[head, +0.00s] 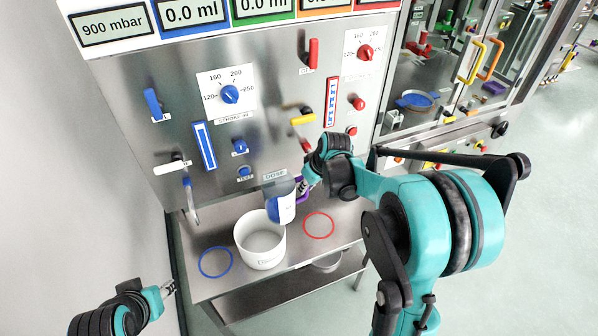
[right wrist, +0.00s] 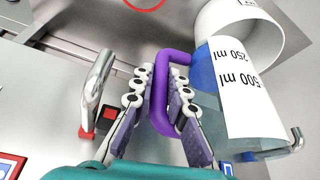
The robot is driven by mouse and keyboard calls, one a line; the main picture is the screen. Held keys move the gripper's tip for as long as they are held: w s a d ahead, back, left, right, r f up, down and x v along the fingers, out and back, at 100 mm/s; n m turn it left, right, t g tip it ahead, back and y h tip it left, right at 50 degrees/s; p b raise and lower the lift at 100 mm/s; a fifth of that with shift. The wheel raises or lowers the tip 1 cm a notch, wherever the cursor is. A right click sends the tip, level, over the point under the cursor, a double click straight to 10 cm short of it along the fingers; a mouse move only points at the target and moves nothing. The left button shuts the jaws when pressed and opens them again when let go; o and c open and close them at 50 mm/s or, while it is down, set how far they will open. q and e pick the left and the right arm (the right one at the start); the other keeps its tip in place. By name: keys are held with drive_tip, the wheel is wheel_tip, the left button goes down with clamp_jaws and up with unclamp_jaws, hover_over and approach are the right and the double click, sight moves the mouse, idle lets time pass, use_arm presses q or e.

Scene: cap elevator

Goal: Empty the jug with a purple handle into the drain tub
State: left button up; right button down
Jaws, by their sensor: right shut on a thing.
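The jug (head: 286,208) holds blue liquid and carries a white label with 250 ml and 500 ml marks. Its purple handle (right wrist: 163,95) lies between the fingers of my right gripper (right wrist: 160,100), which is shut on it. In the head view my right gripper (head: 303,187) is on the jug's right side. The white drain tub (head: 260,252) stands on the steel table; the jug overlaps its back right rim in the picture. The tub also shows past the jug in the right wrist view (right wrist: 268,35). My left gripper (head: 168,289) is away at lower left; its opening is unclear.
A steel panel with knobs, switches and levers rises behind the table. A metal spout (head: 192,207) hangs at left. A blue ring (head: 202,272) and a red ring (head: 319,238) mark the table (head: 215,285) either side of the tub.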

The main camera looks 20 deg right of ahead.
sight(306, 193)
drive_tip(key=shift+w, duration=0.35)
drive_tip(key=shift+f, duration=0.15)
drive_tip(key=shift+s+f+b, duration=0.25)
drive_tip(key=shift+f+b, duration=0.25)
drive_tip(key=shift+b, duration=0.15)
wheel_tip(306, 193, down, 2)
drive_tip(key=shift+w+f+b, duration=0.15)
drive_tip(key=shift+f+b, duration=0.1)
drive_tip(key=shift+b, duration=0.6)
drive_tip(key=shift+d+r+h+p, duration=0.1)
drive_tip(key=shift+r+h+p, duration=0.4)
drive_tip(key=shift+r+p, duration=0.2)
drive_tip(key=shift+d+r+n+h+p, duration=0.2)
drive_tip(key=shift+r+n+h+p, duration=0.1)
drive_tip(key=shift+r+h+p, duration=0.35)
use_arm(q)
drive_tip(key=shift+w+f, duration=0.15)
drive_tip(key=shift+f, duration=0.15)
use_arm(e)
drive_tip(key=shift+d, duration=0.15)
drive_tip(key=shift+r, duration=0.1)
